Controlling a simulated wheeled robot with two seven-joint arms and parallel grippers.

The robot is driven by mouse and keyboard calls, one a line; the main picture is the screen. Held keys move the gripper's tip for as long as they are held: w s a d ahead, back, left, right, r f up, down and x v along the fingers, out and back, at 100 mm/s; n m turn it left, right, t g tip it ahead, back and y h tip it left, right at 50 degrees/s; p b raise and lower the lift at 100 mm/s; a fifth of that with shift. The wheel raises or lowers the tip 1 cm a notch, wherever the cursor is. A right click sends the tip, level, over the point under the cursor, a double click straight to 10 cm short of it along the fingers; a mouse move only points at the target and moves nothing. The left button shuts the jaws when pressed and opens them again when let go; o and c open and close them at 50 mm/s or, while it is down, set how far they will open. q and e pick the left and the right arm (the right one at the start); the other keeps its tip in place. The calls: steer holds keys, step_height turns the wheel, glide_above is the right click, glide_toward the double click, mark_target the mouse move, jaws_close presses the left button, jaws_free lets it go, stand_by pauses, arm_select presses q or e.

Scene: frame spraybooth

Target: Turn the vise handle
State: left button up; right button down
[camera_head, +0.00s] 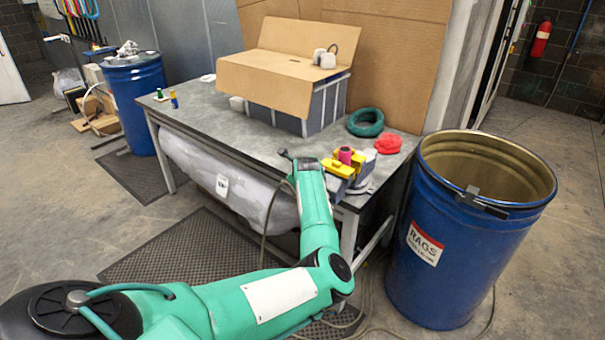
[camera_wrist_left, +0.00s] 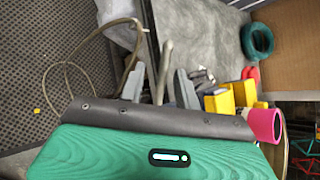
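The vise stands at the table's front right corner, with yellow jaws (camera_head: 338,166) and a pink cylinder (camera_head: 345,155) at them. In the left wrist view the yellow jaws (camera_wrist_left: 220,101) and pink cylinder (camera_wrist_left: 264,124) are at the right. My left arm reaches the vise from the front. In the wrist view my left gripper (camera_wrist_left: 158,78) has its two grey fingers apart. A thin grey rod, which looks like the vise handle (camera_wrist_left: 166,60), stands between them. I cannot tell whether a finger touches it. My right gripper is out of view.
A green coil (camera_head: 365,122) and red rag (camera_head: 388,143) lie behind the vise. A blue rags drum (camera_head: 410,270) stands close to the table's right. A hose (camera_wrist_left: 60,75) hangs near my gripper.

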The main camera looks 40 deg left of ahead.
arm_select(q)
steer(key=b+v, duration=0.2)
steer(key=v, duration=0.8)
steer(key=shift+s, duration=0.2)
steer(key=shift+f, duration=0.1)
